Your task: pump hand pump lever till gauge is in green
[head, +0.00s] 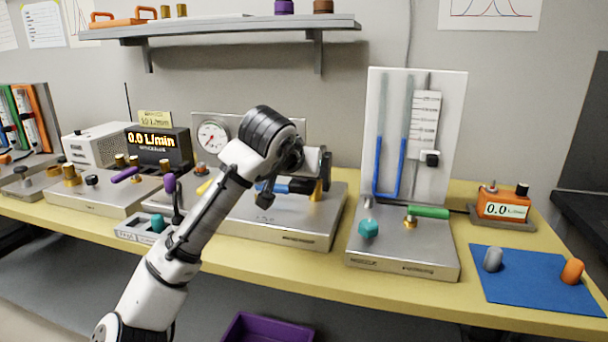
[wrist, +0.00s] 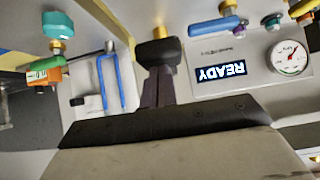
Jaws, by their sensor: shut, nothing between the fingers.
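The gauge (head: 212,135) is a white round dial on an upright panel. It also shows in the wrist view (wrist: 288,57). Its needle is too small to read against the coloured marks. A brass post with a black top (wrist: 157,46), seemingly the pump lever's part, stands right in front of my fingertips in the wrist view. My gripper (wrist: 158,68) is shut and empty, and its dark fingers point at that black top. I cannot tell whether they touch it. In the head view my gripper (head: 326,172) is at the right end of the silver pump base (head: 285,237), and my arm hides part of it.
The manometer board (head: 448,150) and nozzle base (head: 385,258) with a green handle stand to the right. A blue mat (head: 525,295) with two pegs lies further right. A READY display (wrist: 220,72) is beside the gauge. A shelf (head: 220,30) hangs above.

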